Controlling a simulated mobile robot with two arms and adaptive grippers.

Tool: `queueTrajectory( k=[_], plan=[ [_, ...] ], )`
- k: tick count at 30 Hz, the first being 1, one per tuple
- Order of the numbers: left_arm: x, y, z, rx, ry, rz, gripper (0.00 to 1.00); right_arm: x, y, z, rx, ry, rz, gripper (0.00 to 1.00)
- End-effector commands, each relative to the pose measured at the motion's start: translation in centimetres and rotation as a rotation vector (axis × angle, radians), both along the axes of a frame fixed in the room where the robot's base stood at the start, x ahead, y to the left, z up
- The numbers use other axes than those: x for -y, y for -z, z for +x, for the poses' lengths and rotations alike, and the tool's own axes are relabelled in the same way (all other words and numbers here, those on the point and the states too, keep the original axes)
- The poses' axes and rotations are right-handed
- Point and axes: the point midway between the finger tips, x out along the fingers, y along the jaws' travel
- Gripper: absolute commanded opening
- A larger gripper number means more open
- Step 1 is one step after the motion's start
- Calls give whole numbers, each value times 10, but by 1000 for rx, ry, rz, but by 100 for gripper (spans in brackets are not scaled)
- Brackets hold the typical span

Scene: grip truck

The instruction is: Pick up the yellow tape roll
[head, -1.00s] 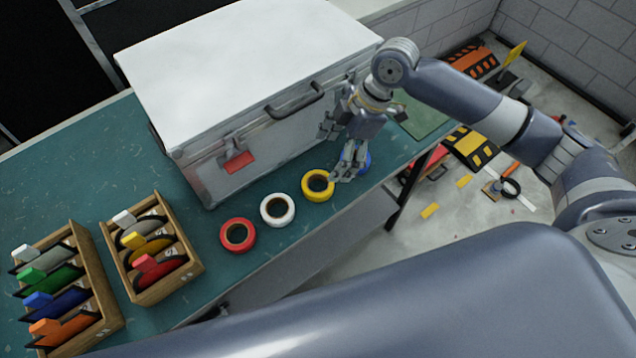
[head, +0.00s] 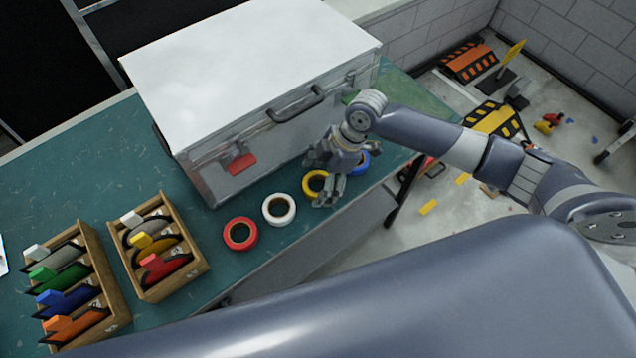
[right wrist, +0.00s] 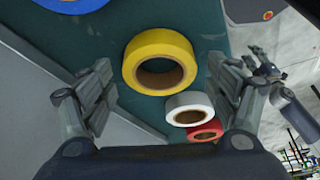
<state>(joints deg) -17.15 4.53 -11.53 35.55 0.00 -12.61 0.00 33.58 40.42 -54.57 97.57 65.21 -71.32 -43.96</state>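The yellow tape roll (head: 307,187) lies flat on the green tabletop, partly hidden behind my right gripper (head: 328,196) in the head view. In the right wrist view the whole yellow roll (right wrist: 160,43) shows between and beyond the spread fingers of my right gripper (right wrist: 163,95). The right gripper is open and empty, apart from the roll. What seems to be my left gripper (right wrist: 263,64) shows small at the right of the right wrist view, away from the roll. Its finger opening is unclear.
White (head: 267,210) and red (head: 229,236) tape rolls lie left of the yellow one, and a blue roll (head: 361,164) lies right. A large silver case (head: 215,185) stands close behind. Two wooden racks (head: 203,268) stand at left. The table's front edge is near.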

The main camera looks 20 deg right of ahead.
Motion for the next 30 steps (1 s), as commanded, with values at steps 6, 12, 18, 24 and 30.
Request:
queueTrajectory(
  k=[6,12,18,24,30],
  plan=[
    [0,0,0,0,0,0,40,0,0,0,0,0,0,34],
    [0,0,0,0,-1,0,40,0,-1,0,0,0,0,34],
    [0,2,0,0,-1,1,40,0,-3,1,1,0,1,34],
    [-1,10,0,-1,-2,1,40,1,-19,1,5,-1,0,34],
    [-1,21,-1,-1,-2,1,40,-1,-35,-25,-2,-3,0,34]
  ],
)
